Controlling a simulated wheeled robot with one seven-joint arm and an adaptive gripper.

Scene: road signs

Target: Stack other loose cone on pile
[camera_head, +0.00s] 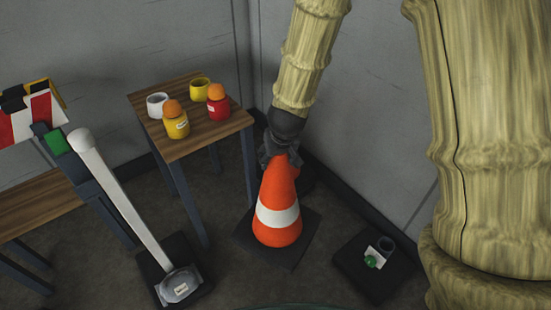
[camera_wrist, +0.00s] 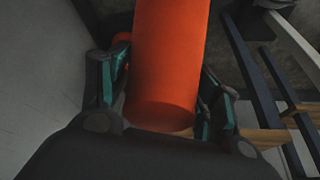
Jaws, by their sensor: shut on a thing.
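An orange cone with a white band (camera_head: 278,215) stands on its dark square base on the floor, in the middle of the head view. My gripper (camera_head: 280,153) is at the top of the orange, its fingers pointing down. In the wrist view, my gripper (camera_wrist: 163,100) has its fingers on both sides of an orange cone top (camera_wrist: 168,60). A bit more orange shows behind the left finger, and a dark shape shows behind the cone in the head view. I cannot tell whether these belong to a second cone, or whether the held cone is lifted.
A wooden table (camera_head: 188,143) with mugs and jars stands left of the cone. A white post on a dark base (camera_head: 180,284) is at lower left. A black base with a socket (camera_head: 372,268) lies at right. Walls close in behind.

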